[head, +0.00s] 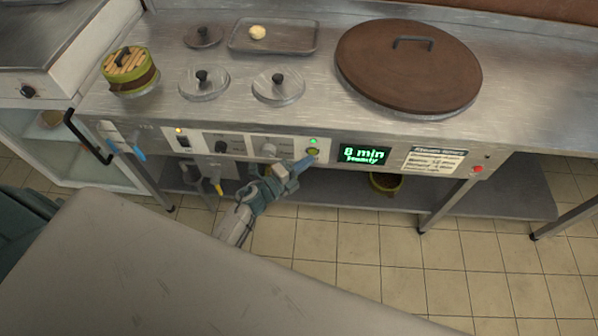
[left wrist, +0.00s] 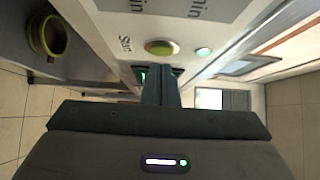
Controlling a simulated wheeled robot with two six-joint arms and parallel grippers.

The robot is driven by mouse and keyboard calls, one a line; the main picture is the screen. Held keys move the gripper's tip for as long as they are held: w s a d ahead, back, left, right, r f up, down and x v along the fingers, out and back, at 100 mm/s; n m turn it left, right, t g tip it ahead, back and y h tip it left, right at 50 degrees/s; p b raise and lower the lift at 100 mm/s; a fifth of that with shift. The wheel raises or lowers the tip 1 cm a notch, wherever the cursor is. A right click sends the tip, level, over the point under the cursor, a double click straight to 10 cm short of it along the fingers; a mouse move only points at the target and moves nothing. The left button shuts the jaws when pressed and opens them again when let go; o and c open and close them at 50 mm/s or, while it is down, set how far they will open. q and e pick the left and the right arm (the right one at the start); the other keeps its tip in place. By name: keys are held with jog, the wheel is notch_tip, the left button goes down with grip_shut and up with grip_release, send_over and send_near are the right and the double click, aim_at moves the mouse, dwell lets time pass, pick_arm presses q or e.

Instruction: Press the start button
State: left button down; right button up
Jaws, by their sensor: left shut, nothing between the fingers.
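The start button (head: 313,153) is a round yellow-green button on the front panel of the steel counter, under a lit green lamp (head: 313,141). In the left wrist view the button (left wrist: 161,47) sits beside the label "Start" (left wrist: 125,44). My left gripper (head: 303,164) is shut and empty, its fingertips right by the button from the lower left. In the left wrist view the fingertips (left wrist: 160,72) are just below the button; I cannot tell whether they touch it. My right gripper is not in view.
A display (head: 363,155) right of the button reads "8 min" in green. A large brown lid (head: 408,75) and a bamboo steamer (head: 129,70) stand on the counter.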

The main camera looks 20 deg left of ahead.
pick_arm(q)
jog(key=shift+w+a, duration=0.15)
jog(key=shift+w, duration=0.35)
